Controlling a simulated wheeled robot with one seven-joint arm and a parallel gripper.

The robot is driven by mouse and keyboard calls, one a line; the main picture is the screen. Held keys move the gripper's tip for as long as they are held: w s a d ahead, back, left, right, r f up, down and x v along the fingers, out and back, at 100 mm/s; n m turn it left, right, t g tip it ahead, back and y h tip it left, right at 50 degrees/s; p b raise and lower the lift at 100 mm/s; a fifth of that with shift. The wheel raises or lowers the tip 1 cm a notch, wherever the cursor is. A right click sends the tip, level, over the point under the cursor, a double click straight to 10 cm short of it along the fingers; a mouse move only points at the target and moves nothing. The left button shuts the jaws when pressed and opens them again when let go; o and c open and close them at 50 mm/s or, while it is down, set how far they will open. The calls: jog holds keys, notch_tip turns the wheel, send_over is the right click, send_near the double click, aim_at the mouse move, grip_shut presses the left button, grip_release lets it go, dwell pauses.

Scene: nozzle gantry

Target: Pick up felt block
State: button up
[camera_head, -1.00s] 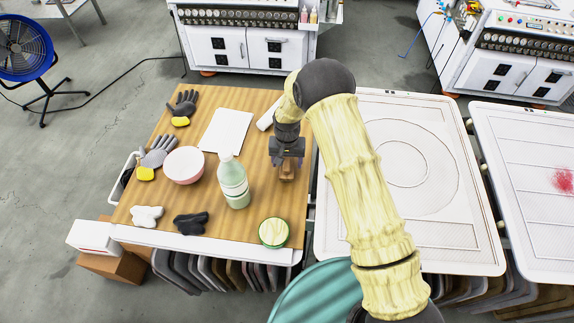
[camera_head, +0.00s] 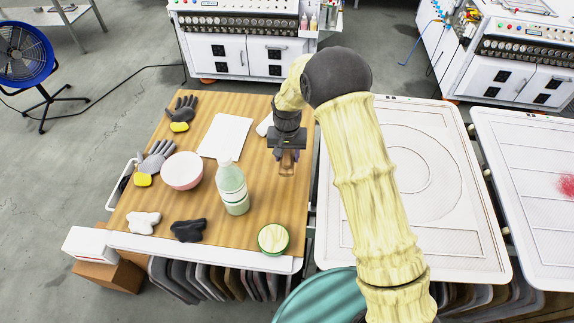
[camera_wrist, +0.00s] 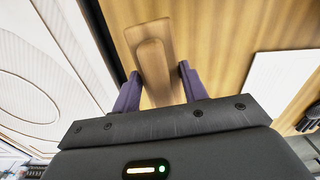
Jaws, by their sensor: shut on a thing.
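The felt block (camera_wrist: 151,58) is a tan, wood-coloured block with a rounded raised grip, seen in the wrist view between my purple fingers. My gripper (camera_wrist: 157,85) is shut on it, one finger at each side. In the head view my gripper (camera_head: 287,154) points down over the right part of the wooden table (camera_head: 255,195), with the small brown felt block (camera_head: 287,168) at its fingertips. My fingers partly hide the block, and the gap below it is hard to judge.
A green bottle (camera_head: 233,188), pink bowl (camera_head: 182,171), white sheet (camera_head: 225,136) and round green-rimmed tin (camera_head: 273,238) stand left and in front. Gloves (camera_head: 157,157) and dark and white lumps lie further left. A white screen frame (camera_head: 330,245) adjoins on the right.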

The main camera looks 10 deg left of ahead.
aim_at(287, 152)
jog(key=shift+r+b, duration=0.35)
jog(key=shift+r, duration=1.55)
jog(key=o, duration=0.5)
jog(key=shift+c, duration=0.2)
jog(key=c, duration=0.3)
